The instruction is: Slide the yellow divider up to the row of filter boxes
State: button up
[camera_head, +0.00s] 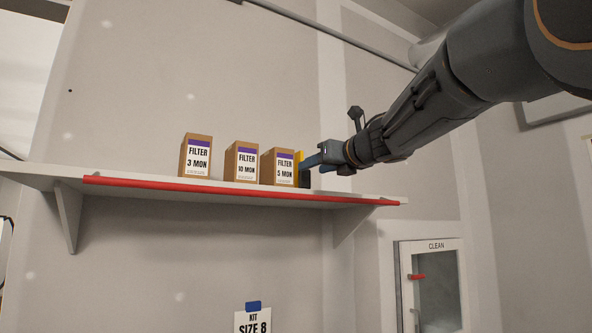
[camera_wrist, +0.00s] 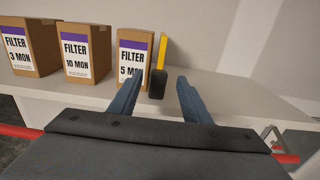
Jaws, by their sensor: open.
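Three brown filter boxes stand in a row on a shelf: 3 MON (camera_head: 196,156), 10 MON (camera_head: 241,162) and 5 MON (camera_head: 278,167). They also show in the wrist view: 3 MON (camera_wrist: 29,47), 10 MON (camera_wrist: 84,52) and 5 MON (camera_wrist: 133,54). The yellow divider (camera_wrist: 162,52), with a dark block (camera_wrist: 157,83) at its near end, stands upright by the right side of the 5 MON box; I cannot tell whether they touch. My gripper (camera_wrist: 158,85) is open, its blue fingers on either side of the dark block. In the head view the divider (camera_head: 299,163) is partly hidden.
The grey shelf (camera_head: 130,175) has a red front strip (camera_head: 240,192). Free shelf room lies right of the divider and in the gaps between boxes. Below are a KIT SIZE 8 sign (camera_head: 253,321) and a CLEAN cabinet (camera_head: 436,285). A wall stands behind the boxes.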

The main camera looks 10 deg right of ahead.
jog(key=shift+p+x, duration=0.35)
jog(key=shift+x, duration=1.35)
grip_shut()
